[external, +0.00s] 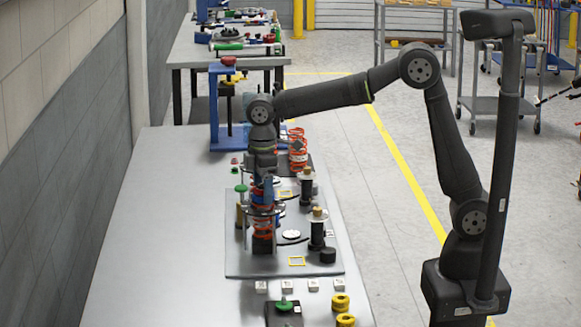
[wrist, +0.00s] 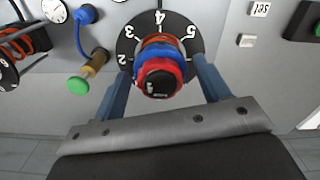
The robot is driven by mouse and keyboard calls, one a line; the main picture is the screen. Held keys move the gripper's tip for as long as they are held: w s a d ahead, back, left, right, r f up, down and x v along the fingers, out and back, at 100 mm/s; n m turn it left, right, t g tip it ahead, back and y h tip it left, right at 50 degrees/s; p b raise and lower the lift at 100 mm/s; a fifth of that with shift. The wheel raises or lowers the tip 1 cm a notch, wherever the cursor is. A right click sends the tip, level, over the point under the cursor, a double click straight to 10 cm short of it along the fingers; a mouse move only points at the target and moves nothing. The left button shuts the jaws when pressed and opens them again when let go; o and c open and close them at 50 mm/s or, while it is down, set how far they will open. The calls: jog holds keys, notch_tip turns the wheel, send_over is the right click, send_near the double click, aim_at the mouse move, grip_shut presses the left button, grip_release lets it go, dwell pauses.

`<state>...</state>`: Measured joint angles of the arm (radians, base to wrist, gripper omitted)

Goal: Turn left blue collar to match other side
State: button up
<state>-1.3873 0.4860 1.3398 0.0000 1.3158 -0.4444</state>
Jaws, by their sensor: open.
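A red and blue collar stack with a black top stands at the centre of a black numbered dial (wrist: 126,47) in the wrist view; the blue collar (wrist: 153,53) is partly covered by the red part (wrist: 178,78). My gripper (wrist: 163,72) is open, one blue finger on each side of the stack; contact cannot be told. In the external view my gripper (external: 262,187) points down over the nearer orange spring assembly (external: 262,226) and hides much of its top. Another orange spring (external: 297,150) stands farther back; it appears at the left of the wrist view (wrist: 18,46).
A green-topped brass post (wrist: 85,78) and a blue hose (wrist: 80,28) are close left of the dial. Black posts (external: 316,230) stand right of the spring on the grey plate (external: 245,262). White labelled blocks (external: 287,286) lie in front. The table's left side is clear.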

jog(key=n, duration=1.1)
jog(key=c, duration=0.9)
jog(key=m, duration=0.6)
jog(key=shift+m, duration=0.3)
jog(key=m, duration=0.6)
jog(key=shift+m, duration=2.3)
